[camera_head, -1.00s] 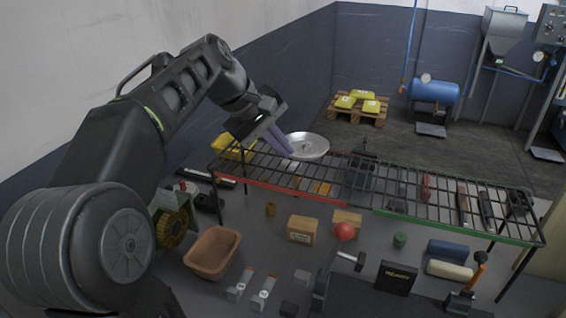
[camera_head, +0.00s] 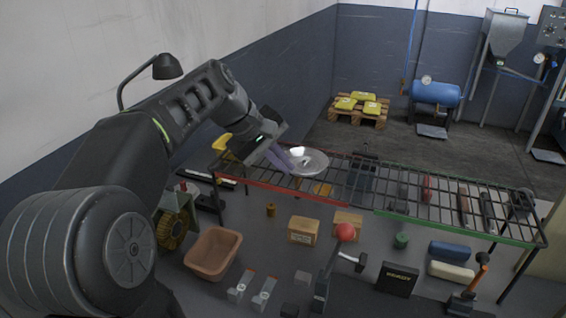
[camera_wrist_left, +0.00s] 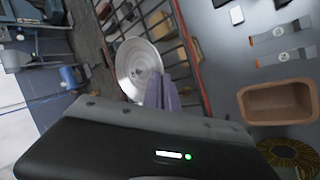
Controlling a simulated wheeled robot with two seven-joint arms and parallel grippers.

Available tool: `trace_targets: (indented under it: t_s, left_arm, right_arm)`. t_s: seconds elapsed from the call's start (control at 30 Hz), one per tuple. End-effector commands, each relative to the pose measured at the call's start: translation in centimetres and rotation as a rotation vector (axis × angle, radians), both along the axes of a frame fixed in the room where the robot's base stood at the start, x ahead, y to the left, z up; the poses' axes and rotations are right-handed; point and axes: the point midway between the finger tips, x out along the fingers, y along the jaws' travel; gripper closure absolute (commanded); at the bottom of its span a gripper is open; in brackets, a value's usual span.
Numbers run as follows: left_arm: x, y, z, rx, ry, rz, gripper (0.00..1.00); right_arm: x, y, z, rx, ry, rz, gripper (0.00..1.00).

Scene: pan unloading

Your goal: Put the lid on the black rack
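The lid (camera_head: 311,163) is a round silver disc, seen over the left part of the black rack (camera_head: 409,211). The rack is a wire grid with red and green stretches along its front edge. My left gripper (camera_head: 284,160) has purple fingers, close together at the lid's near-left side and shut on it. In the left wrist view the lid (camera_wrist_left: 132,66) lies at the fingertips (camera_wrist_left: 160,84), over the rack's bars (camera_wrist_left: 186,57). The fingers hide the gripped part. I cannot tell whether the lid touches the bars. My right gripper is not in view.
Dark bar-shaped items (camera_head: 463,205) lie on the rack's right half. The rack's middle has some bare bars.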

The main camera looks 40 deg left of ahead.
Motion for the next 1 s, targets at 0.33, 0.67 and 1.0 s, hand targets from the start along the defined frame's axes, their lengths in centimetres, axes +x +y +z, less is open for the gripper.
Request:
trace_targets:
  t_s: [0.33, 0.67, 1.0]
  left_arm:
    - [-0.1, 0.0, -0.1, 0.000, 0.003, 0.000, 0.89]
    - [-1.4, 0.5, 2.4, 0.001, 0.000, 0.000, 0.89]
    - [-5.1, 1.8, 8.6, 0.001, 0.000, -0.001, 0.89]
  right_arm:
    - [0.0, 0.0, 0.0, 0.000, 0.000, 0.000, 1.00]
    - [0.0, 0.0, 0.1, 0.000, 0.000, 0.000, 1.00]
    - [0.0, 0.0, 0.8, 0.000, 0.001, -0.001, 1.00]
